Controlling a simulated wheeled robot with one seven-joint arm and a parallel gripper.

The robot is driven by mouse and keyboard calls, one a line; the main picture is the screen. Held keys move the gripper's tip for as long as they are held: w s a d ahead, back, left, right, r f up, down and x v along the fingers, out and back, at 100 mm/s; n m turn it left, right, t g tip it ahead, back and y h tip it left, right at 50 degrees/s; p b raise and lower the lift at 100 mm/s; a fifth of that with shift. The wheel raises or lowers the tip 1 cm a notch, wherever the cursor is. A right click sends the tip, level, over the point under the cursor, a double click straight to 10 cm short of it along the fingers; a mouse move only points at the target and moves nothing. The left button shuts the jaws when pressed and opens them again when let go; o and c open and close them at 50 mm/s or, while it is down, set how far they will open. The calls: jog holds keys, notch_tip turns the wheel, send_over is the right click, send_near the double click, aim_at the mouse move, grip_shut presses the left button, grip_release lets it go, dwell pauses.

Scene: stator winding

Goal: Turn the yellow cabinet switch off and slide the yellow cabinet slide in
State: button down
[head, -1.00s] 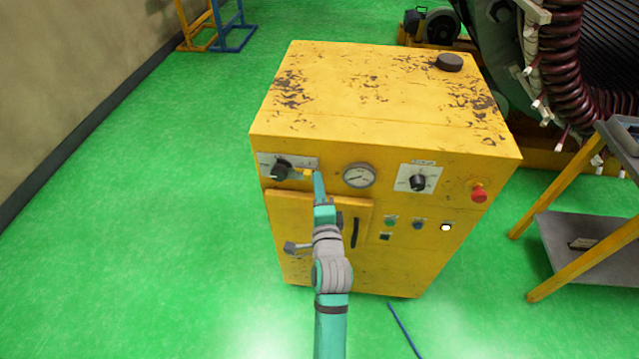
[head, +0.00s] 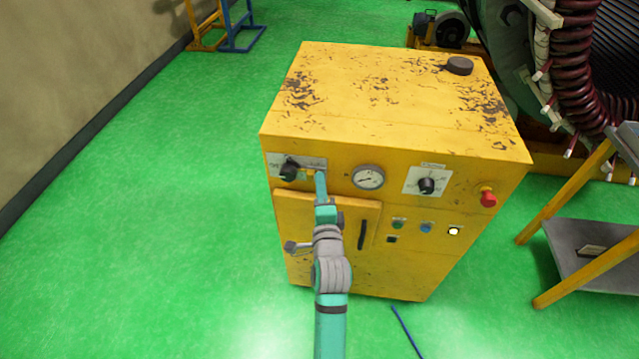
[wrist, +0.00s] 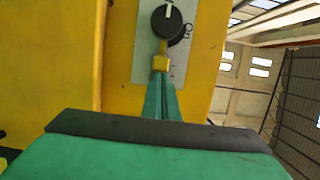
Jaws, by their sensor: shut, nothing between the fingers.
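The yellow cabinet (head: 400,100) stands in front of me, with worn paint on top. A black rotary switch (head: 289,170) sits on a pale plate at the upper left of its front; it also shows in the wrist view (wrist: 166,20), its white mark near upright. A second black knob (head: 427,186) is on the right plate. My gripper (head: 314,173) is close to the right of the left switch, partly hidden by my arm. In the wrist view its shut fingers (wrist: 161,65) point at the plate just below the switch, apparently empty. I cannot tell which part is the slide.
A gauge (head: 368,177), a red button (head: 488,197) and several small buttons are on the front. A door with a handle (head: 362,235) is below. A metal table (head: 590,255) stands at right. Green floor at left is clear.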

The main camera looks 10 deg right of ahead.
jog(key=d, duration=0.1)
jog(key=s+d, duration=0.1)
jog(key=d, duration=0.2)
jog(key=shift+s, duration=0.3)
jog(key=s+a, duration=0.1)
jog(key=s, duration=0.9)
jog(key=shift+a, duration=0.4)
jog(key=s+a+f+n+g, duration=0.1)
jog(key=s+a+f+n, duration=0.35)
jog(key=s, duration=0.25)
jog(key=s+a+f+n+g, duration=0.1)
jog(key=s+a+f+n, duration=0.3)
jog(key=s+f, duration=0.3)
jog(key=s+a+n+y, duration=0.1)
jog(key=s+a+n, duration=0.1)
jog(key=s, duration=0.4)
jog(key=s+a+n, duration=0.2)
jog(key=s+n, duration=0.3)
jog(key=s, duration=0.1)
jog(key=s+a+r+n+y, duration=0.1)
jog(key=s+a+n, duration=0.2)
jog(key=s, duration=0.3)
jog(key=shift+n+y, duration=0.3)
jog(key=shift+n, duration=0.25)
jog(key=shift+s+a+r, duration=0.1)
